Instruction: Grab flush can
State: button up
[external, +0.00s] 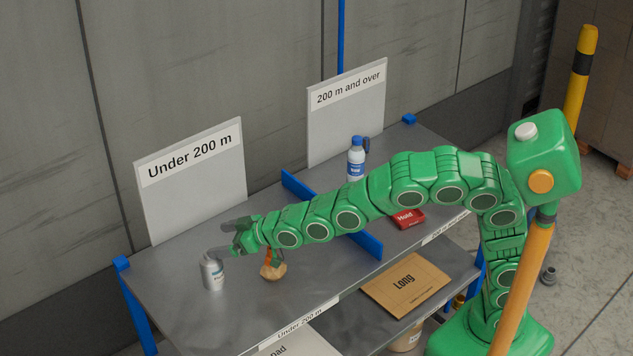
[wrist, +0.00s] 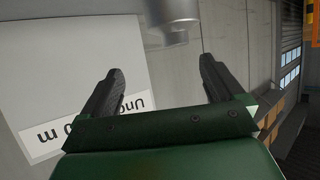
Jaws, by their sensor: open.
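A silver-grey can (external: 212,273) with a pale label stands upright near the left end of the table in the external view; its print is too small to read. A grey cylindrical thing, apparently this can (wrist: 172,12), is cut off by the top of the wrist view, beyond the fingertips. My gripper (external: 222,241) is open at the can's upper part, one finger overlapping its top in the external view. In the wrist view my gripper (wrist: 161,66) has its fingers apart with nothing between them. I cannot tell whether a finger touches the can.
A small tan item with orange and green (external: 273,268) stands close right of the can, under my arm. A blue divider (external: 366,243) crosses the table. A blue-white bottle (external: 355,160) and a red box (external: 408,218) lie beyond it. Sign "Under 200 m" (external: 190,195) stands behind.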

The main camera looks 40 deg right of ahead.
aim_at(223, 263)
jog(key=shift+s+a+y, duration=0.15)
jog(key=shift+a+y, duration=0.05)
jog(key=shift+a, duration=0.4)
jog(key=shift+s+a+y, duration=0.1)
jog(key=shift+a+y, duration=0.1)
jog(key=shift+a, duration=0.4)
jog(key=shift+f, duration=3.55)
jog(key=shift+w+a, duration=0.25)
jog(key=shift+x, duration=1.1)
jog(key=shift+f, duration=0.1)
jog(key=shift+c, duration=0.3)
jog(key=c, duration=1.3)
